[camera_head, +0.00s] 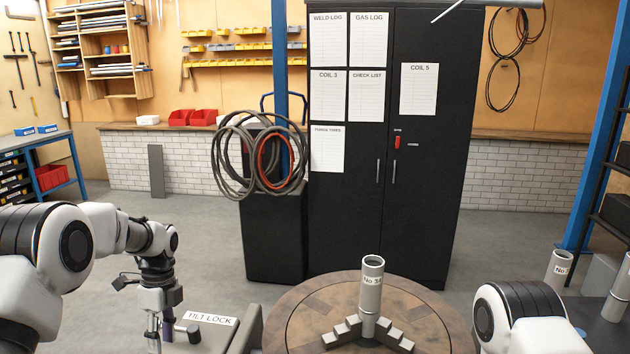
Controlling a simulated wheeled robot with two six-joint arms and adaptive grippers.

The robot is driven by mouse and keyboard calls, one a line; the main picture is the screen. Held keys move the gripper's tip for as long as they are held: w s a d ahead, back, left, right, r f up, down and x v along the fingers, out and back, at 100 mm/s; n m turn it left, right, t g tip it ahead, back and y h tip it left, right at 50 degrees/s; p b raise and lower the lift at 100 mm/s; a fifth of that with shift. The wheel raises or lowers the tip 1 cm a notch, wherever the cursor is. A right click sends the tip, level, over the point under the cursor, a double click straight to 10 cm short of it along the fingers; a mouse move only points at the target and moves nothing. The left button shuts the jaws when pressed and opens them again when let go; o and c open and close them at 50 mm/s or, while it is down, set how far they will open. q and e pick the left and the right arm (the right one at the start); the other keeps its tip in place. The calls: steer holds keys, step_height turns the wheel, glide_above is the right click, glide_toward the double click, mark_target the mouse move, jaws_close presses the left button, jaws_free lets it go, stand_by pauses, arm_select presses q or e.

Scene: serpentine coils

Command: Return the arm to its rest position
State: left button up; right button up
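My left arm comes in from the left, and its gripper (160,334) points down beside the panel marked TILT LOCK (212,319). Its two fingers look parted, with nothing seen between them; the tips are near the lower edge. A dark round-ended knob (193,333) shows just right of the fingers; I cannot tell whether they touch it. My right arm shows only as a white link at the lower right, and its gripper is out of view.
A round wooden table (291,327) carries an upright grey tube marked No 3 (371,290) among stepped grey blocks (342,333). More tubes (559,270) stand at right. A black cabinet (431,190) and coiled hoses (232,160) on a black stand are behind. Grey floor lies open at left.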

arm_select(q)
steer(key=s+d+f+n+g, duration=0.2)
steer(key=s+f, duration=1)
steer(key=s+d+f+n+g, duration=0.1)
steer(key=s+d+f+g, duration=0.15)
steer(key=s+f, duration=1)
steer(key=s+d+f+n+t+b, duration=0.1)
steer(key=s+n+t, duration=0.1)
steer(key=s+n, duration=0.4)
steer(key=s+d+f+n+t, duration=0.1)
steer(key=s+n, duration=0.3)
steer(key=s, duration=0.5)
steer(key=w+n+t, duration=0.1)
steer(key=n, duration=0.1)
steer(key=w+n+t, duration=0.3)
steer(key=w+n, duration=0.1)
steer(key=n, duration=0.1)
steer(key=shift+r+t, duration=0.25)
arm_select(e)
steer(key=shift+w+a+f, duration=0.1)
steer(key=shift+w+f, duration=0.3)
steer(key=shift+f, duration=0.25)
steer(key=shift+s, duration=0.1)
